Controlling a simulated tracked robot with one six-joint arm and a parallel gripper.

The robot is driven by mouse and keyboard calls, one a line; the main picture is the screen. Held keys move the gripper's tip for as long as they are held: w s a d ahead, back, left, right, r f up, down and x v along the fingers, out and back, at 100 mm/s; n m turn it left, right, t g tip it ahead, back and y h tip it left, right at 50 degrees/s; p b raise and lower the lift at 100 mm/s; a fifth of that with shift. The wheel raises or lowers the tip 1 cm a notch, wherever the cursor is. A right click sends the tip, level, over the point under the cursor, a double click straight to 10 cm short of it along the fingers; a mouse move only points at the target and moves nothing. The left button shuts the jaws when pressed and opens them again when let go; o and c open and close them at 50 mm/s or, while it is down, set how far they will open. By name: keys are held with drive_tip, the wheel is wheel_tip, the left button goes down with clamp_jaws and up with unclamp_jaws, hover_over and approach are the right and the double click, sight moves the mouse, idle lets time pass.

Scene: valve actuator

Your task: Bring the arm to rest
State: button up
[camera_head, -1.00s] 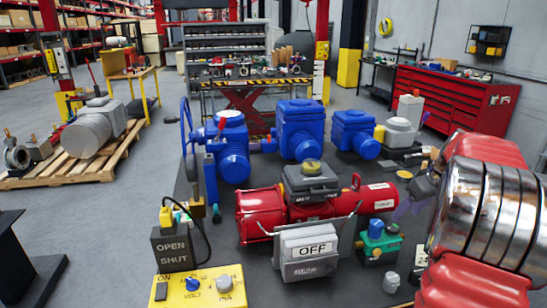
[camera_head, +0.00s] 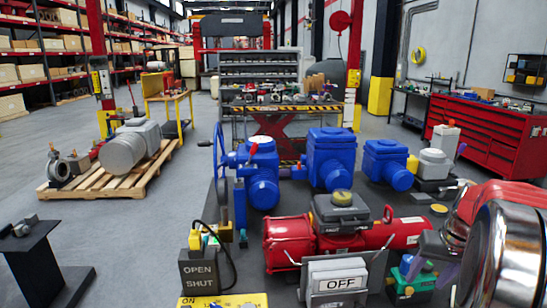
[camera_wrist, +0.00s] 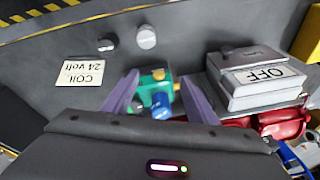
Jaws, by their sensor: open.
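My gripper (camera_wrist: 159,77) is open in the wrist view, its two purple fingers apart. The small green, yellow and blue fitting (camera_wrist: 158,91) shows between the fingers; I cannot tell how far beyond them it is. In the head view the fitting (camera_head: 412,281) is at the lower right, beside my arm. My arm, red with chrome bands, fills the lower right corner. It partly hides my gripper there. I see nothing held.
A grey OFF box (camera_head: 340,281) stands in front of a red actuator (camera_head: 290,240). Blue actuators (camera_head: 258,175) are behind it. The wrist view shows a COIL 24 volt label (camera_wrist: 83,72) and two grey knobs (camera_wrist: 146,37). Open floor (camera_head: 120,225) lies left.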

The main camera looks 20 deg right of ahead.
drive_tip(key=s+a+r+n+t, duration=0.1)
drive_tip(key=s+a+n, duration=0.1)
drive_tip(key=a, duration=1.1)
drive_tip(key=s+a+r+n+t, duration=0.1)
drive_tip(key=s+a, duration=0.3)
drive_tip(key=a, duration=0.9)
drive_tip(key=s+a+r+n, duration=0.3)
drive_tip(key=a, duration=1)
drive_tip(key=shift+s+t, duration=0.3)
drive_tip(key=shift+t, duration=0.1)
drive_tip(key=shift+r, duration=0.1)
drive_tip(key=shift+d, duration=0.15)
